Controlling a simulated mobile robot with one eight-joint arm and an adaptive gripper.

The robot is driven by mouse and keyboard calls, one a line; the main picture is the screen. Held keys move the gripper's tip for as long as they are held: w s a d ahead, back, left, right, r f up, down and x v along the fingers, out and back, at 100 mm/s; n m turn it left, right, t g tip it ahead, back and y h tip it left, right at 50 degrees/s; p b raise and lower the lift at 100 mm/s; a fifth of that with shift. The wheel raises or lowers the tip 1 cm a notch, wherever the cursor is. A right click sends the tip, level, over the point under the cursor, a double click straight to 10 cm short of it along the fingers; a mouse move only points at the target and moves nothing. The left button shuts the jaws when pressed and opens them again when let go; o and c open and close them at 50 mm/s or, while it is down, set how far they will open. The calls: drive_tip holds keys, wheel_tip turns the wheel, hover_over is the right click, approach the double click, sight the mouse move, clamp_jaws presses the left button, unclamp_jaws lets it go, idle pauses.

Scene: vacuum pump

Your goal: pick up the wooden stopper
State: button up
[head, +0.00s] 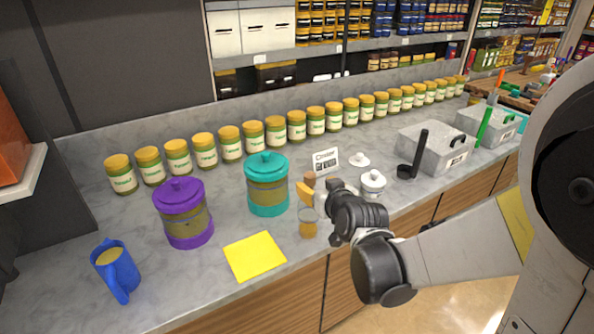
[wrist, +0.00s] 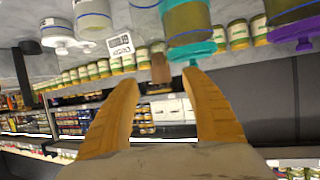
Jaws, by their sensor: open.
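The wooden stopper (wrist: 160,68) is a small brown cylinder in the wrist view, which is upside down. It shows between and just beyond my two orange-yellow fingertips, with a gap on both sides. In the head view a small brown top (head: 309,178) shows just behind my gripper (head: 305,194); it looks like the same stopper, and its lower part is hidden. My gripper also shows in the wrist view (wrist: 160,78), with its fingers wide apart and empty.
A white lidded jar (head: 373,184) and a price sign (head: 325,160) are close by. Several yellow-lidded jars (head: 230,142) line the back. A yellow sheet (head: 254,257) lies front left.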

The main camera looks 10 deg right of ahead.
sight(312, 180)
drive_tip(key=b+x, duration=0.1)
drive_tip(key=x, duration=0.4)
drive_tip(key=shift+w+r, duration=0.1)
drive_tip(key=shift+w, duration=0.15)
drive_tip(key=shift+s+r, duration=0.1)
drive_tip(key=shift+c, duration=0.9)
drive_tip(key=c, duration=0.8)
